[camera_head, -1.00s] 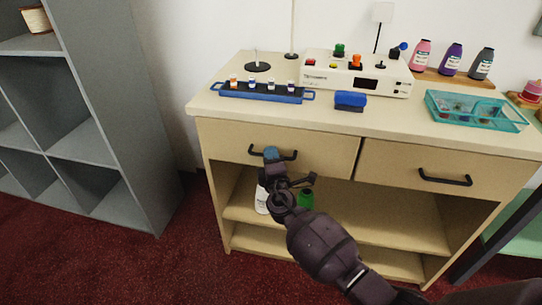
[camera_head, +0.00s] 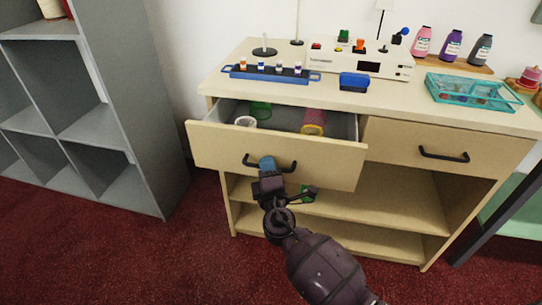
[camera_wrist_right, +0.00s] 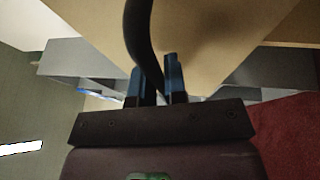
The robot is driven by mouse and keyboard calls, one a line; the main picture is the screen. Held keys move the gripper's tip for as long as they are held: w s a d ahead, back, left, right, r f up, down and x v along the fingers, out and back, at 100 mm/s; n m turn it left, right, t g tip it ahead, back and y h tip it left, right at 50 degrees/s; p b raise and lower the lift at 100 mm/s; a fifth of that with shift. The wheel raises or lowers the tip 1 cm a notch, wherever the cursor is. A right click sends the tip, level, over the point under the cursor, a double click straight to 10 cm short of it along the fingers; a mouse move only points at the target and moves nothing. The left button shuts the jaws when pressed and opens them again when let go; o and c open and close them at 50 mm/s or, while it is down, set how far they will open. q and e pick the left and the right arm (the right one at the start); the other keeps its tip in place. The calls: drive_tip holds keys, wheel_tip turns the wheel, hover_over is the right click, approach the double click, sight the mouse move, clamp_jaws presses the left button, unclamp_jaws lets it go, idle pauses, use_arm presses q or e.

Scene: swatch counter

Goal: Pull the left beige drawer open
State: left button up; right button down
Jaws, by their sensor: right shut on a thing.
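The left beige drawer (camera_head: 215,147) stands pulled out from the counter, and its inside shows in the head view. A green thing (camera_head: 260,110), a white round thing (camera_head: 245,121) and a pink and yellow thing (camera_head: 313,122) lie in it. Its black handle (camera_head: 287,168) is on the front panel. My right gripper (camera_head: 267,164) is shut on this handle near its middle. In the right wrist view the blue fingertips (camera_wrist_right: 155,80) sit on both sides of the dark handle bar (camera_wrist_right: 138,35). My left gripper is in neither view.
The right drawer (camera_head: 400,152) is shut. The countertop (camera_head: 400,98) holds a blue rack (camera_head: 270,75), a blue brush (camera_head: 354,82), a white device (camera_head: 350,62), a teal tray (camera_head: 440,95) and bottles. A grey shelf (camera_head: 130,120) stands at left. Red floor lies in front.

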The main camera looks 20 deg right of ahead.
use_arm(q)
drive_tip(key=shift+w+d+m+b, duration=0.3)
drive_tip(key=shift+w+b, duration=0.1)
drive_tip(key=shift+b, duration=0.45)
use_arm(e)
drive_tip(key=s+a, duration=0.5)
drive_tip(key=s, duration=0.3)
drive_tip(key=s+a, duration=0.6)
drive_tip(key=s, duration=0.2)
drive_tip(key=shift+s, duration=0.2)
drive_tip(key=c, duration=1.5)
unclamp_jaws()
drive_tip(key=shift+o, duration=0.2)
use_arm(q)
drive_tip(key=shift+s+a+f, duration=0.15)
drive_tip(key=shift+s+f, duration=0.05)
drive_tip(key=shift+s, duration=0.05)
use_arm(e)
drive_tip(key=v, duration=1.1)
drive_tip(key=shift+w, duration=0.1)
